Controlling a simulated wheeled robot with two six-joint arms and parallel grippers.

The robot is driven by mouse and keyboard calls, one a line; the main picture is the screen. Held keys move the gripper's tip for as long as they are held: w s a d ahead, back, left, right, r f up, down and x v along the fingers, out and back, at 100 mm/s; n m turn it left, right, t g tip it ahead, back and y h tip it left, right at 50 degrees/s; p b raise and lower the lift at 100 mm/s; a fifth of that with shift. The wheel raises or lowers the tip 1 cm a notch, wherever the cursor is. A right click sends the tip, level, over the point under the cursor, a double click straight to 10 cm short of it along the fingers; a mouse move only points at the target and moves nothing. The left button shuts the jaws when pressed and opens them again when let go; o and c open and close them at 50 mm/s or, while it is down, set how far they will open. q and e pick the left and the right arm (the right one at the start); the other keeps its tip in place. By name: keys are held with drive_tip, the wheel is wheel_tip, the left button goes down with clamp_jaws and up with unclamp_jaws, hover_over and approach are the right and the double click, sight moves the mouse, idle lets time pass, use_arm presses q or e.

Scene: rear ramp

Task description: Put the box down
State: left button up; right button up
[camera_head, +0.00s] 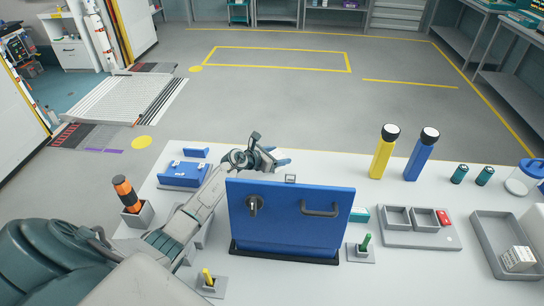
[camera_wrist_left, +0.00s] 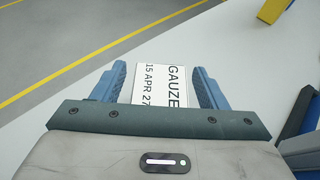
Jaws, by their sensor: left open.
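A white box (camera_wrist_left: 160,88) marked "GAUZE" and "15 APR 27" shows in the left wrist view, on the pale table top. My left gripper (camera_wrist_left: 160,72) is open, with one blue finger on each side of the box. In the head view my left gripper (camera_head: 279,156) is behind the upright blue panel (camera_head: 290,225), near the table's far edge. The box is mostly hidden there. My right gripper is not in view.
A yellow flashlight (camera_head: 383,152) and a blue flashlight (camera_head: 421,154) stand right of the gripper. A grey compartment tray (camera_head: 420,241) and a grey bin (camera_head: 484,240) lie further right. A blue case (camera_head: 183,175) is at left. Table between gripper and flashlights is clear.

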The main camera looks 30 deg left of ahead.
use_arm(q)
drive_tip(key=b+v, duration=0.2)
drive_tip(key=v, duration=0.8)
drive_tip(key=shift+s+a+r, duration=0.1)
drive_tip(key=shift+s+a, duration=0.1)
drive_tip(key=shift+s, duration=0.15)
drive_tip(key=shift+s+a+r, duration=0.15)
drive_tip(key=shift+s+r, duration=0.2)
drive_tip(key=shift+s, duration=0.2)
